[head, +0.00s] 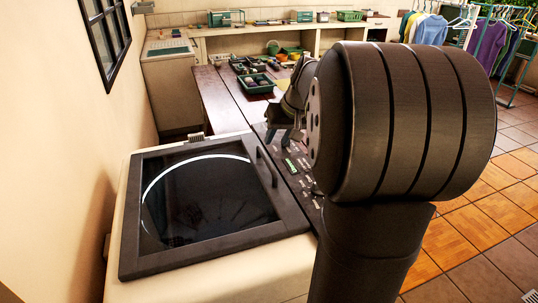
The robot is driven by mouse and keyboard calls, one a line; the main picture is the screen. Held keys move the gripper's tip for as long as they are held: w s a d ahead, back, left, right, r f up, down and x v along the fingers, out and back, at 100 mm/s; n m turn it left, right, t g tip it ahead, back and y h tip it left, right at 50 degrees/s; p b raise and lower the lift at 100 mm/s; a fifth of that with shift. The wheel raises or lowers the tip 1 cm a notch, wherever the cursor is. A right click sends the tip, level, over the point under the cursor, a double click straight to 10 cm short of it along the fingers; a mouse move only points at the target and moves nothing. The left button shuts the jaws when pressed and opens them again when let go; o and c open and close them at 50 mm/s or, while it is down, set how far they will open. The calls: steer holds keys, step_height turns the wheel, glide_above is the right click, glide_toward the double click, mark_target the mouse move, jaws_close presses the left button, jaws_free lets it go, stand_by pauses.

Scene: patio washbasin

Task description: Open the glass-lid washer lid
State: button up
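The washer (205,283) is a cream, top-loading machine at the lower left. Its lid (133,240) has a dark frame around a glass pane and lies shut; a pale ring of the drum opening shows through the glass. A dark bar handle (267,167) stands along the lid's right side. My gripper (282,139) is above the control panel, just beyond and to the right of the handle, and appears apart from it. Its two dark fingers look spread with nothing between them. My arm hides part of the panel and the washer's right side.
A wall with a dark-framed window (106,35) runs close along the left. Behind the washer is a wooden table (222,100) with green trays (255,84). A counter stands at the back, and a clothes rack with hanging shirts (432,29) is at the upper right.

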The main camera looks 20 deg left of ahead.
mark_target(267, 158)
steer(key=x, duration=0.8)
steer(key=shift+a+f, duration=0.2)
steer(key=shift+f, duration=0.15)
jaws_close()
